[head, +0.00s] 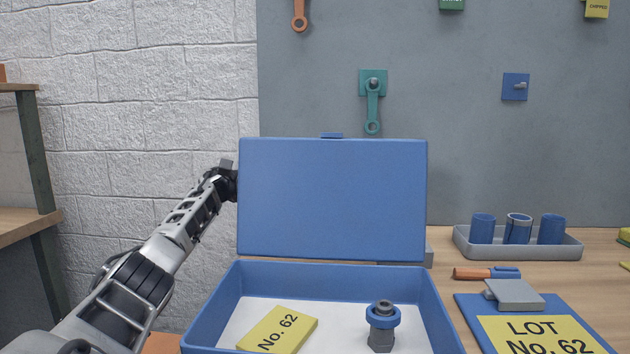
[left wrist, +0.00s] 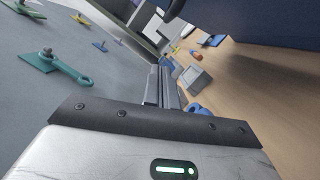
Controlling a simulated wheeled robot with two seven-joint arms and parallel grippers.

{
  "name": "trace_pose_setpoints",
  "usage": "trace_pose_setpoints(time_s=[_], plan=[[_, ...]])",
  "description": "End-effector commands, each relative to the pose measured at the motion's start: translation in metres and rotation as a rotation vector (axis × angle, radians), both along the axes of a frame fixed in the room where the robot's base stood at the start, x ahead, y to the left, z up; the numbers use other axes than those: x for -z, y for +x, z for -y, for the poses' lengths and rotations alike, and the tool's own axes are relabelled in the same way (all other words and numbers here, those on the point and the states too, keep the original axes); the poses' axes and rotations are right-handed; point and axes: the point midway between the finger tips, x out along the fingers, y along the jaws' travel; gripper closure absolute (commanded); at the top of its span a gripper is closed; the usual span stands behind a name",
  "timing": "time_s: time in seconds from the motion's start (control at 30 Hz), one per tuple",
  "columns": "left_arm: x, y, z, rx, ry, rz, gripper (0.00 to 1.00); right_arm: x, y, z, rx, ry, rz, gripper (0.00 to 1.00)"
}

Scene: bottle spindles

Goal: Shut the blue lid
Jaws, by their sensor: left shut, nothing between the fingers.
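The blue lid (head: 332,200) stands open and roughly upright at the back of the blue box (head: 330,268), with a small tab (head: 331,135) on its top edge. My left gripper (left wrist: 166,80) is shut and empty. In the head view its arm reaches up from the lower left to the lid's left edge, and the fingertips are hidden behind the lid. In the left wrist view the dark blue lid (left wrist: 255,18) fills the upper right, beside the fingers. I cannot tell whether they touch it. My right gripper is not in view.
In the box lie a yellow "No. 62" card (head: 278,330) and a dark spindle with a blue ring (head: 382,325). To the right are a blue clipboard (head: 470,315), an orange-and-blue pen (head: 487,273) and a grey tray (head: 580,248) of blue cups. A grey panel stands behind.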

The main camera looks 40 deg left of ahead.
Motion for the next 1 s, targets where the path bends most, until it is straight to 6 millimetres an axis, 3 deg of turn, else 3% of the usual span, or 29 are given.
trace_pose_setpoints(time_s=[0.13, 0.33, 0.57, 1.0], plan=[[-0.003, 0.015, 0.031, 0.006, -0.001, 0.000, 1.00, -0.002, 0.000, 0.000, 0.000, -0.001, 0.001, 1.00], [-0.012, -0.002, 0.043, 0.001, 0.002, -0.001, 1.00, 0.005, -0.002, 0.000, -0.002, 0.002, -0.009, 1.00], [-0.020, -0.012, 0.051, 0.000, 0.000, 0.000, 1.00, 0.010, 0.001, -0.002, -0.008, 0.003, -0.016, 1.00], [-0.022, -0.012, 0.053, 0.001, 0.001, 0.003, 1.00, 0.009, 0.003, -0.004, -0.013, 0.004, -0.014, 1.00]])
